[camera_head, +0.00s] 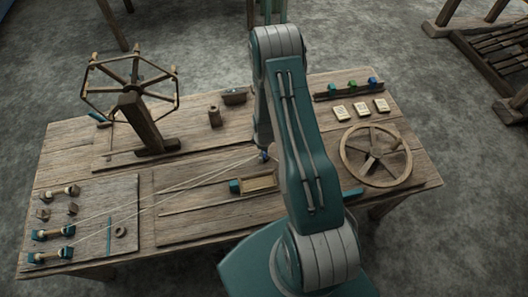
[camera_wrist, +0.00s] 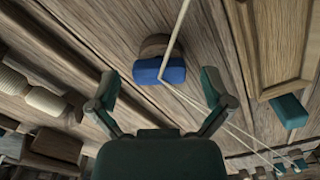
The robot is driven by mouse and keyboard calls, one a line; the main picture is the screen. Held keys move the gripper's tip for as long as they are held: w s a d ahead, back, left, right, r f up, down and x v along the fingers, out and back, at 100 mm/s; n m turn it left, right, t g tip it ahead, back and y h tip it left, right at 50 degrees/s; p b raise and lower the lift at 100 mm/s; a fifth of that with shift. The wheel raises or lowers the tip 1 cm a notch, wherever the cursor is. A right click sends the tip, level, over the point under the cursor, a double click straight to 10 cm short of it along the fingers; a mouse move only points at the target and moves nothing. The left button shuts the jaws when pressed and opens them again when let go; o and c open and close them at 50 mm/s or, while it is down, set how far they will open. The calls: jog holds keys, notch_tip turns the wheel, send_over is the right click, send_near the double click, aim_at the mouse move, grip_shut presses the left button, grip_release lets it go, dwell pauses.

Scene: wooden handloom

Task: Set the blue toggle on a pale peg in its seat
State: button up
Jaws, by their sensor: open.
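A blue toggle (camera_wrist: 158,72) sits against a round brown wooden piece (camera_wrist: 156,46) in the wrist view. A pale cord runs down to it and bends away at its lower edge. The toggle also shows as a small blue spot beside my arm in the head view (camera_head: 264,156). My gripper (camera_wrist: 159,86) is open, with one finger on either side of the toggle and visible gaps between. In the head view my arm hides most of the gripper. I cannot make out a pale peg under the toggle, nor whether the toggle is fully seated.
A wooden tray with a teal end (camera_head: 262,182) lies close by on the table (camera_head: 200,216). Pale cords stretch left to spools (camera_head: 53,232). A reel (camera_head: 130,88) stands at left. A spoked wheel (camera_head: 375,155) and a rack of toggles (camera_head: 348,92) are at right.

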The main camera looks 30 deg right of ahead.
notch_tip(320, 180, up, 12)
dwell(0.5)
jog(key=shift+f, duration=0.15)
jog(key=s+a+r+m+t, duration=0.1)
jog(key=a+r+m, duration=0.15)
jog(key=r, duration=0.95)
jog(key=s+a+r+m+t, duration=0.2)
jog(key=a+r, duration=0.2)
jog(key=r, duration=0.8)
jog(key=s+a+r+m+t, duration=0.1)
jog(key=s+a+r+m, duration=0.1)
jog(key=s+r, duration=0.5)
jog(key=s+a+r+m+t, duration=0.1)
jog(key=s+a+r, duration=0.3)
jog(key=s, duration=0.5)
notch_tip(320, 180, up, 3)
jog(key=shift+f+m+t, duration=0.15)
jog(key=shift+m+t, duration=0.15)
jog(key=shift+m, duration=0.35)
